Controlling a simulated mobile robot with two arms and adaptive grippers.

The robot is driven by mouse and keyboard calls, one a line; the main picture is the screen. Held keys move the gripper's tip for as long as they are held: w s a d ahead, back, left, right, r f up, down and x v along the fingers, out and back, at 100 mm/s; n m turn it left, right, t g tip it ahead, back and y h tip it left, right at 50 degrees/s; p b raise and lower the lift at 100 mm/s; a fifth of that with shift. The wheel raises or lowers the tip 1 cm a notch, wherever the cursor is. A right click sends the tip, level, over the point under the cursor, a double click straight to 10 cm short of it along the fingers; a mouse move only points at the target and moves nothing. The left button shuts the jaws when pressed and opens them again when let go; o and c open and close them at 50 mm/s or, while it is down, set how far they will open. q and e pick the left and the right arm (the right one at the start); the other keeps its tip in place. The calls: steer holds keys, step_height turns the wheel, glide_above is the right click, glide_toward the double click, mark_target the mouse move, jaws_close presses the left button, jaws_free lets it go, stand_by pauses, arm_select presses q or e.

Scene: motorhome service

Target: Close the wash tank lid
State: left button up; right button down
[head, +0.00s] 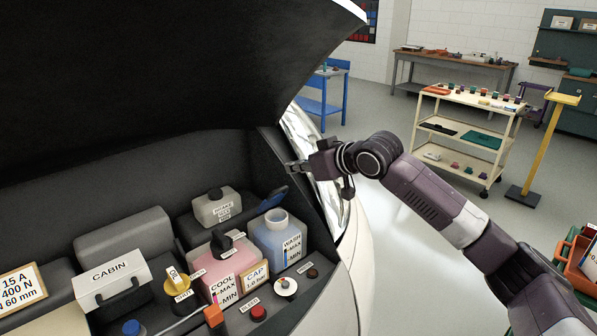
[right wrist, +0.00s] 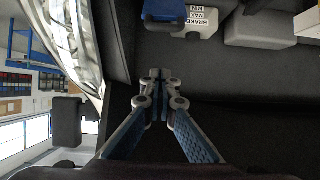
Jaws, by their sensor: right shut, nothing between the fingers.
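The wash tank (head: 281,243) is a pale blue translucent tank labelled WASH, in the engine bay at the lower middle of the head view. Its round filler neck is uncovered. The blue wash tank lid (head: 270,200) stands open, tilted up at the left behind the neck. A blue piece that looks like this lid shows at the top of the right wrist view (right wrist: 163,10). My right gripper (head: 296,168) is shut and empty, above and behind the tank near the bay's right edge; its fingers (right wrist: 160,76) touch nothing visible. My left gripper is not in view.
The raised black hood (head: 150,70) hangs over the bay. The brake reservoir (head: 217,207), pink coolant tank (head: 225,268) and CABIN box (head: 110,282) stand left of the wash tank. The white fender (head: 352,280) borders the bay at right. A cart (head: 470,135) stands farther back.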

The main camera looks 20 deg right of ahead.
steer(key=p, duration=0.3)
glide_above(282, 190)
steer(key=w+a, duration=0.1)
steer(key=w, duration=0.2)
step_height(282, 190, down, 4)
steer(key=shift+s+f, duration=0.1)
steer(key=shift+s+d+f+p, duration=0.25)
steer(key=shift+s+f+p, duration=0.2)
steer(key=shift+s+f, duration=0.15)
steer(key=shift+s+d+f+p, duration=0.2)
steer(key=shift+s+f+p, duration=0.3)
steer(key=shift+s, duration=0.1)
steer(key=shift+s+d+f, duration=0.1)
steer(key=shift+s+f, duration=0.15)
steer(key=shift+f, duration=0.05)
steer(key=shift+f, duration=0.1)
